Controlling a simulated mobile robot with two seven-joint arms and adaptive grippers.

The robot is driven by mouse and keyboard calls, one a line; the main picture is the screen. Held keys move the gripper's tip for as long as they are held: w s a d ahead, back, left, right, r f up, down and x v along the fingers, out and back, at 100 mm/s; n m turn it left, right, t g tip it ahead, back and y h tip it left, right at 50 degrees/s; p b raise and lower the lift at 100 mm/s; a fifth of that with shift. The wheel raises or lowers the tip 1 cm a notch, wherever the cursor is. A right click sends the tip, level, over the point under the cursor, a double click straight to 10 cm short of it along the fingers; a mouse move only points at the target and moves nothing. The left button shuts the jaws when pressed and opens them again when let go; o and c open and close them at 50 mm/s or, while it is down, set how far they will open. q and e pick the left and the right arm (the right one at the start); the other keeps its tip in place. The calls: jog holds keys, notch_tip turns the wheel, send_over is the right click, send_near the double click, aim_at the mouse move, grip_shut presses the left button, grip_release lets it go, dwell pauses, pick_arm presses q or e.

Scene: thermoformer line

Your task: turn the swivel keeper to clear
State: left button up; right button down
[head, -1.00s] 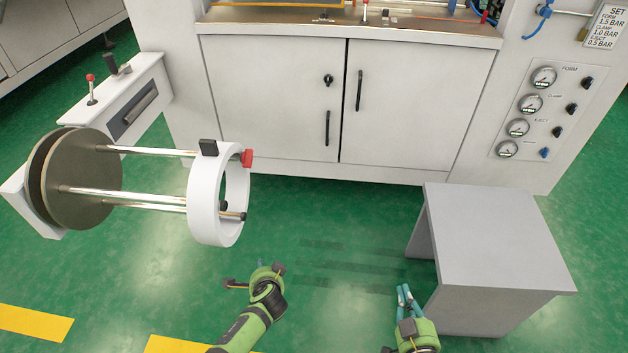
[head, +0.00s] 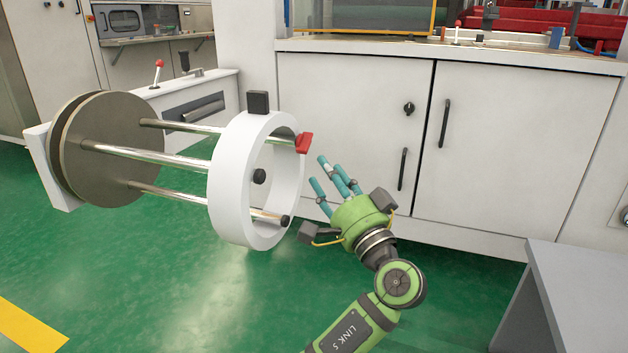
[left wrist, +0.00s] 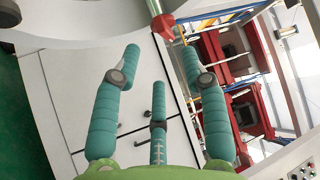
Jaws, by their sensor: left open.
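The red swivel keeper (head: 304,142) is a small tab on the right rim of the white ring (head: 232,190), at the end of a steel rod. In the left wrist view the keeper (left wrist: 163,26) shows at the top, beyond the fingertips and roughly between them. My left gripper (head: 323,182) is open and empty, just right of the ring and a little below the keeper, apart from it. Its teal fingers (left wrist: 160,68) are spread in the left wrist view. My right gripper is not in view.
The ring sits on steel rods from a round plate (head: 115,150). A black block (head: 258,102) is on the ring's top. A white cabinet (head: 350,120) stands behind my gripper. A grey table (head: 585,290) is at lower right. Green floor is clear below the ring.

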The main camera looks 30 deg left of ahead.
aim_at(305, 143)
pick_arm(q)
jog(key=b+x, duration=0.1)
jog(key=x, duration=0.6)
jog(key=shift+s+r, duration=0.2)
grip_shut()
